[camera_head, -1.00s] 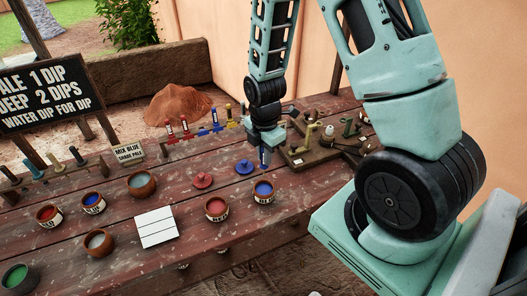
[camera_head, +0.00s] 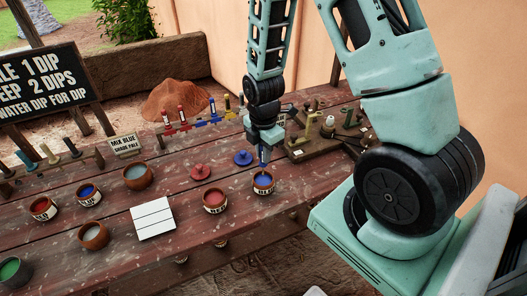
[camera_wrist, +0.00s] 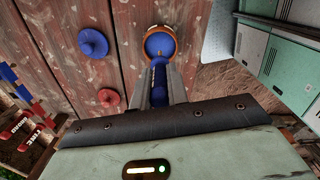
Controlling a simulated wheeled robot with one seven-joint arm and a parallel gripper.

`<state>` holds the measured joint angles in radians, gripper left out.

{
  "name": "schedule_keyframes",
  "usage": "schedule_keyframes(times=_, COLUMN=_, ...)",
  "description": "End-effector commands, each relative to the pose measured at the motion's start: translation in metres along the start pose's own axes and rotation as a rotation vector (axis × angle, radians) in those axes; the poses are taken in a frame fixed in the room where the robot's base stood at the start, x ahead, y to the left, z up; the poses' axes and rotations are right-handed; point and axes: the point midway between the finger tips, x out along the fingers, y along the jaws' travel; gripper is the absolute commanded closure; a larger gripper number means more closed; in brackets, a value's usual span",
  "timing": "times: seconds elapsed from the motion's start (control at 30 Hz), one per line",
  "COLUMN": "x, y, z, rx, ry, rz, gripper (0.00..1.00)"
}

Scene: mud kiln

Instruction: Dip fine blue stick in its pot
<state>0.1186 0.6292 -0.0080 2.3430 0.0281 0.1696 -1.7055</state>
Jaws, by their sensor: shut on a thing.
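My gripper (camera_head: 264,146) is shut on a thin blue stick (camera_head: 265,157) and points it down at a pot of blue paint (camera_head: 263,185). In the wrist view the stick (camera_wrist: 159,82) lies between the two fingers, and its far end overlaps the mouth of the round brown blue pot (camera_wrist: 174,43). The stick's lower end is at the pot's mouth; I cannot tell whether it touches the paint. The blue lid (camera_head: 243,158) lies just behind and left of the pot.
A red pot (camera_head: 215,201) stands left of the blue one, with a red lid (camera_head: 201,172) behind. A white tile (camera_head: 153,221) lies farther left. Another blue pot (camera_head: 88,195) is at the left. A rack of red, blue and yellow sticks (camera_head: 208,120) stands behind. A wooden tray (camera_head: 310,150) is right.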

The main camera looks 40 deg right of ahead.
Motion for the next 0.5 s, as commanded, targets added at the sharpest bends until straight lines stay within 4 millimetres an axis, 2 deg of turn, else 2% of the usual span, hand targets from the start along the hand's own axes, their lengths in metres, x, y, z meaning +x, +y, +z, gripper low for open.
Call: schedule_keyframes(times=0.5, x=0.0032, y=-0.0002, z=0.0004, rx=0.001, ry=0.000, rz=0.000, gripper=1.00)
